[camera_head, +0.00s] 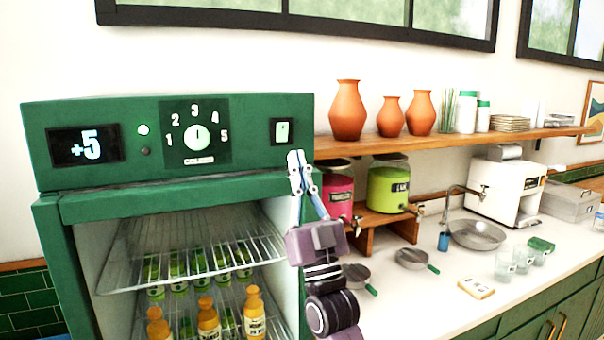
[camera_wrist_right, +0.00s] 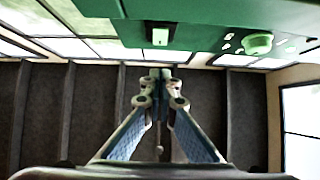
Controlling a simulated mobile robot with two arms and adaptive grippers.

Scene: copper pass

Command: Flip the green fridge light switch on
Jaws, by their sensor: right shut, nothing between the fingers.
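The green fridge (camera_head: 180,180) stands at the left in the head view, its front open on wire shelves. Its light switch (camera_head: 282,131) is a small pale rocker in a black frame at the right end of the top panel. The switch also shows in the right wrist view (camera_wrist_right: 160,37), above the fingertips. My right gripper (camera_head: 297,158) is shut and empty, with its fingertips just below and slightly right of the switch in the head view. In the right wrist view its fingertips (camera_wrist_right: 160,74) are together, with a visible gap to the switch. My left gripper is not in view.
The panel also holds a "+5" display (camera_head: 85,146) and a numbered dial (camera_head: 198,138). Bottles (camera_head: 208,318) stand inside the fridge. Right of it, a wooden shelf (camera_head: 460,136) carries orange vases (camera_head: 347,112), above a counter (camera_head: 400,305) with dispensers and pans.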

